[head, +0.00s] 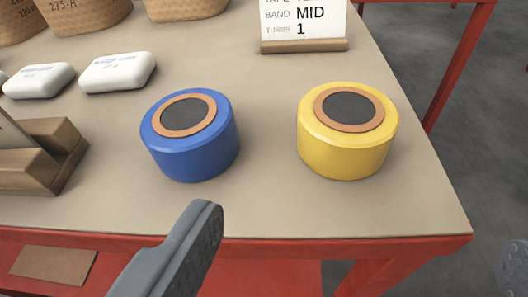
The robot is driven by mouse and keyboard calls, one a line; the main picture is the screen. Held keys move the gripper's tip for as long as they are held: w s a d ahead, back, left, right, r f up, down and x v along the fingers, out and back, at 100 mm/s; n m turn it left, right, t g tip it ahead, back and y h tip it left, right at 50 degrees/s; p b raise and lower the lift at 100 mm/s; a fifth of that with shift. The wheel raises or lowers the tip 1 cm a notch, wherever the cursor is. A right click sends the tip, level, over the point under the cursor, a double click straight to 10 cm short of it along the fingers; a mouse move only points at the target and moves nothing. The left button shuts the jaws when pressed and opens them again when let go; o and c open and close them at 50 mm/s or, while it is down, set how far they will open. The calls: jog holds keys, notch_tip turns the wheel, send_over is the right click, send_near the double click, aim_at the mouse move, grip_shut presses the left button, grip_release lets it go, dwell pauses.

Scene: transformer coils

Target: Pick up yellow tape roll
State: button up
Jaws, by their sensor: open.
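The yellow tape roll (344,156) lies flat on the tan tabletop at the right, near the table's right corner. Its top has an orange-brown ring around a dark centre. A blue tape roll (194,155) of similar shape lies to its left, with a clear gap between them. My gripper (362,232) is open and empty, in front of the table's near edge. One grey finger shows at the bottom centre-left, and only a bit of the other shows at the right edge. Neither finger touches a roll.
A wooden holder (40,160) stands at the left. Two white rounded blocks (118,72) lie behind it. Woven baskets (85,15) stand at the back left. A card on a wooden stand (304,46) stands behind the rolls. The table's red front edge (380,248) is near.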

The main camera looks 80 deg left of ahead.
aim_at(350, 125)
jog(key=b+x, duration=0.1)
jog(key=x, duration=0.7)
jog(key=shift+w+r+b+x, duration=0.2)
jog(key=shift+b+x, duration=0.3)
jog(key=shift+x, duration=0.95)
jog(key=shift+w+r+b+x, duration=0.15)
jog(key=shift+b+x, duration=0.3)
jog(key=shift+x, duration=1.05)
jog(key=shift+s, duration=0.15)
jog(key=c, duration=1.1)
